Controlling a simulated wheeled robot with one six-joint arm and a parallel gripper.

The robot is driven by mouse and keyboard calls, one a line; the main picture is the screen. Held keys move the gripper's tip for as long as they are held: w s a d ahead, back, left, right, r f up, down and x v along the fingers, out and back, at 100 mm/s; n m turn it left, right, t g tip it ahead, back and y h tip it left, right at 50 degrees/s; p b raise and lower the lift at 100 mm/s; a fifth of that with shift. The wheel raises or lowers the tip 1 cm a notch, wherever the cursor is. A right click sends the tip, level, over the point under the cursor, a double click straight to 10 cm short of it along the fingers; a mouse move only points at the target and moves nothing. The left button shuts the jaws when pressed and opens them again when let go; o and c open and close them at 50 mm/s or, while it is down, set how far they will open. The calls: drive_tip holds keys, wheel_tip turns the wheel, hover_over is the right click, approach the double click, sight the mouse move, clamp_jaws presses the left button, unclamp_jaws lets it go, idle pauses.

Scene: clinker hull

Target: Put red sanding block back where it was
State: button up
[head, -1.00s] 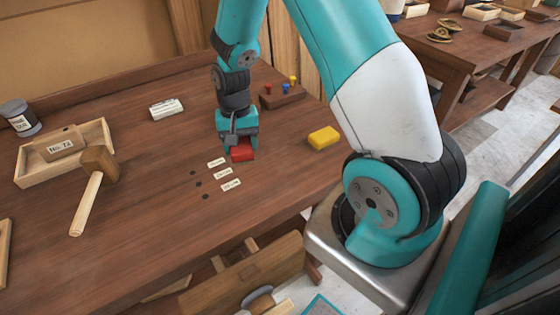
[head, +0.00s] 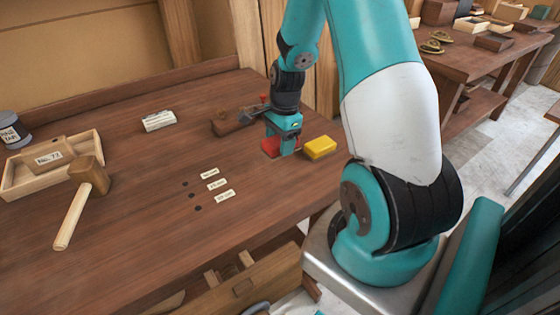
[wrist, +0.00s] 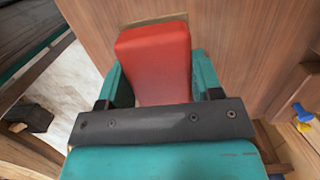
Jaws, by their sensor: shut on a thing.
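The red sanding block (head: 271,147) is between the fingers of my gripper (head: 284,146), low over the bench beside the yellow block (head: 320,148). In the wrist view the red block (wrist: 156,62) fills the space between the teal fingers of my gripper (wrist: 155,80), which are shut on it. A pale brown strip shows just beyond its far end. I cannot tell whether the block touches the bench top. In the head view my gripper hides part of the block.
Three small labels (head: 216,185) with dark holes lie on the bench. A mallet (head: 82,205), wooden tray (head: 50,180) and white block (head: 159,121) are farther left.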

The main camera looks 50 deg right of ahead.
sight(279, 171)
wheel_tip(279, 171, down, 8)
drive_tip(key=shift+r+p, duration=0.1)
drive_tip(key=shift+p, duration=0.35)
drive_tip(key=o, duration=0.9)
